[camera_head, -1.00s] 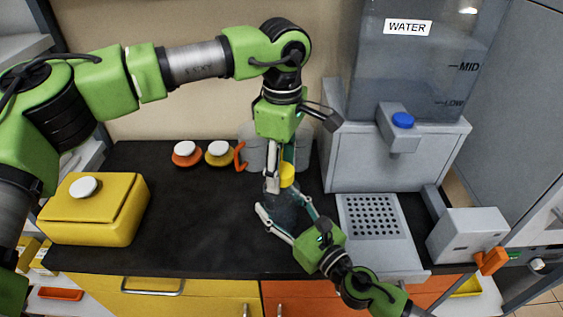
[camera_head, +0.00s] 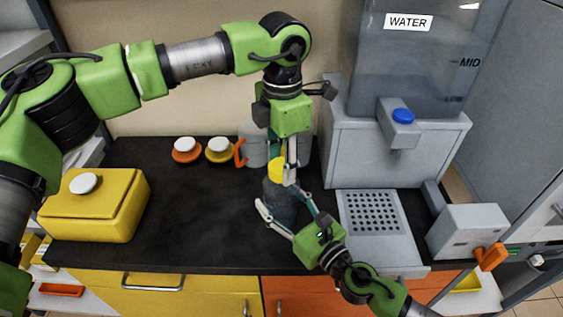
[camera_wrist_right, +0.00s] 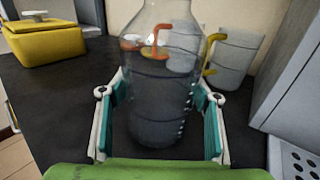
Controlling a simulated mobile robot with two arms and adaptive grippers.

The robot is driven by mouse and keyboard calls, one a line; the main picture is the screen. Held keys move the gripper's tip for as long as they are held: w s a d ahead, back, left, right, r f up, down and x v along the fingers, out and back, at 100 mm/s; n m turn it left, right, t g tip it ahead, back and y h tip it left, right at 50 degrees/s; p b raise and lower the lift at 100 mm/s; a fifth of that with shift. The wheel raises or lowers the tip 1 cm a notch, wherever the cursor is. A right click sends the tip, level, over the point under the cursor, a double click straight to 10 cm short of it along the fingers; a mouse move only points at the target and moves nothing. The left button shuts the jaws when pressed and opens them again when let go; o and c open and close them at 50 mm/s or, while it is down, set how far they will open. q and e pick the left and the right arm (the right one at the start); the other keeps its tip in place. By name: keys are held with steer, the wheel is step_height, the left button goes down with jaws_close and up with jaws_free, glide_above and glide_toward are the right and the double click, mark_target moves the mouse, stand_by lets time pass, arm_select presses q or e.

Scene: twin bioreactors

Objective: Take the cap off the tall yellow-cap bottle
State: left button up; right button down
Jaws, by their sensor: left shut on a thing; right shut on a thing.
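The tall clear bottle (camera_head: 280,206) stands upright on the black bench, with dark contents in its lower part. Its yellow cap (camera_head: 276,170) is at the top, partly hidden by a finger. My left gripper (camera_head: 284,174) points down from above and is shut on the yellow cap. I cannot tell whether the cap is loose on the neck. My right gripper (camera_head: 284,216) is shut around the bottle's body from the front right. In the right wrist view the bottle (camera_wrist_right: 160,95) stands between the two finger pads; its top and cap are out of frame.
A yellow box (camera_head: 92,215) with a white knob stands at left. Two small white-topped containers, orange (camera_head: 186,156) and yellow (camera_head: 219,156), and grey mugs (camera_head: 254,150) stand behind. The water dispenser (camera_head: 375,165) and its perforated tray (camera_head: 372,235) are at right. The bench's middle left is clear.

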arm_select(q)
steer(key=shift+n, duration=0.3)
arm_select(e)
steer(key=shift+f, duration=0.15)
arm_select(q)
steer(key=shift+r, duration=0.15)
steer(key=shift+r, duration=0.95)
steer(key=shift+r, duration=0.1)
steer(key=shift+r, duration=1.9)
arm_select(e)
steer(key=c, duration=0.7)
jaws_free()
steer(key=shift+o, duration=0.2)
